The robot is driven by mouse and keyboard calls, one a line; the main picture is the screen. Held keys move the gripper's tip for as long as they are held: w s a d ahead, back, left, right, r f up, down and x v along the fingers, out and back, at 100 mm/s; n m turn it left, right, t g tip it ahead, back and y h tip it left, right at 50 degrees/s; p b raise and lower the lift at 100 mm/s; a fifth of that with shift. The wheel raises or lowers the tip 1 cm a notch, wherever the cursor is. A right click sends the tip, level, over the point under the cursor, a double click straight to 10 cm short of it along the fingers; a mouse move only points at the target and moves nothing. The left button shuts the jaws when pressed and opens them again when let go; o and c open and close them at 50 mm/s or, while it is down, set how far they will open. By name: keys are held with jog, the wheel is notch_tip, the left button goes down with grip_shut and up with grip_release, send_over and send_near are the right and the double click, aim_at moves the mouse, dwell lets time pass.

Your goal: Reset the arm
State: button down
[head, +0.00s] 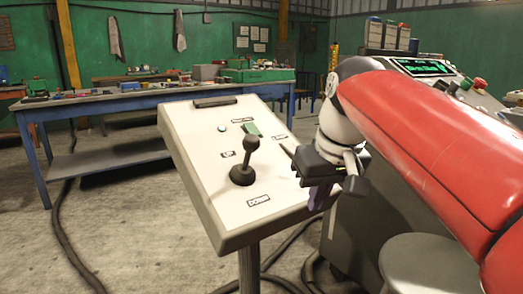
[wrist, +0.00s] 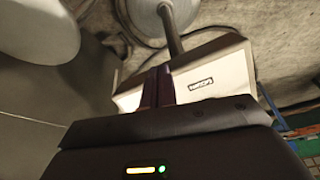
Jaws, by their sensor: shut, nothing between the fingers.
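A tilted white control panel (head: 190,150) stands on a post in the head view. A black ball-topped lever (head: 251,145) rises from it, with an UP label (head: 228,154) to its left and a DOWN label (head: 258,200) below it. A small green round button (head: 222,128) and a green switch (head: 253,130) sit higher up. My gripper (head: 319,198) is shut and empty at the panel's right edge; I cannot tell whether it touches. In the wrist view, my gripper (wrist: 158,88) shows before the panel's edge (wrist: 215,70); the lever is not visible there.
A console with a green screen (head: 424,67) stands behind my red arm at right. A round grey stool (head: 430,262) is at lower right. A blue workbench (head: 110,105) with clutter stands behind the panel. Cables cross the floor; floor left of the panel is mostly open.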

jog(key=s+d+f+m+t, duration=0.1)
jog(key=s+d+f, duration=0.1)
jog(key=s+f, duration=0.5)
jog(key=s+d+f+m+t+h, duration=0.1)
jog(key=s+d+f+m, duration=0.1)
jog(key=s+f, duration=0.5)
notch_tip(320, 180, down, 5)
jog(key=shift+s+d, duration=0.2)
jog(key=shift+d, duration=0.65)
